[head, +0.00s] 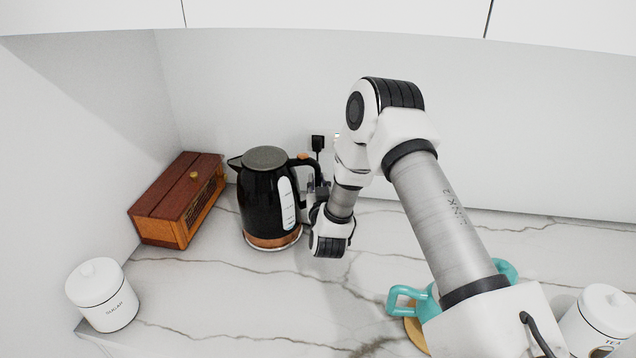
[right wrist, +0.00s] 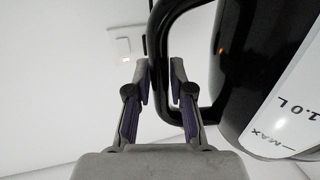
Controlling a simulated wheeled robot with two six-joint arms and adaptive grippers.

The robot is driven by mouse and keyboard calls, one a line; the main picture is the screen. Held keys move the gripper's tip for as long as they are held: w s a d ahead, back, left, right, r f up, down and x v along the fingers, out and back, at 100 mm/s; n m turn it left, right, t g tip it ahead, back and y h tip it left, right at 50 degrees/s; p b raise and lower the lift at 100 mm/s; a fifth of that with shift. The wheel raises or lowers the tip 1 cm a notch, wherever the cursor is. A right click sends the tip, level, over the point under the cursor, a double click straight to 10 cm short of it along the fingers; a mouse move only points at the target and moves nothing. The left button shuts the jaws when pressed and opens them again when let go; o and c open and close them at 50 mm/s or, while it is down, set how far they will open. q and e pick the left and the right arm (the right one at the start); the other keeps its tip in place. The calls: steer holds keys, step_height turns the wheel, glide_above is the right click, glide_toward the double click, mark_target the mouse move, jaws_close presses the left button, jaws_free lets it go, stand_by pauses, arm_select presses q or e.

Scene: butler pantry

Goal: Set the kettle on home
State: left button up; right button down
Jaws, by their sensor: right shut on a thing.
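The kettle (head: 262,200) is black with a grey lid, a white water gauge and a copper band at the bottom. It is upright at the back left of the marble counter, its spout to the left. A thin pale rim shows under the copper band; I cannot tell whether this is a separate home base or whether the kettle rests on it. My right gripper (head: 317,186) is shut on the kettle's black handle (right wrist: 158,40), at its right side. In the right wrist view the fingers are on either side of the handle. My left gripper is not in view.
A wooden radio-like box (head: 165,212) stands close left of the kettle. A black plug (head: 318,142) is in the wall behind. The counter's front middle is clear.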

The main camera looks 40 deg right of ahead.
steer(key=shift+f, duration=0.1)
stand_by(0.5)
steer(key=c, duration=0.9)
jaws_free()
steer(key=shift+c, duration=0.2)
steer(key=shift+s+f, duration=0.1)
steer(key=v, duration=1.2)
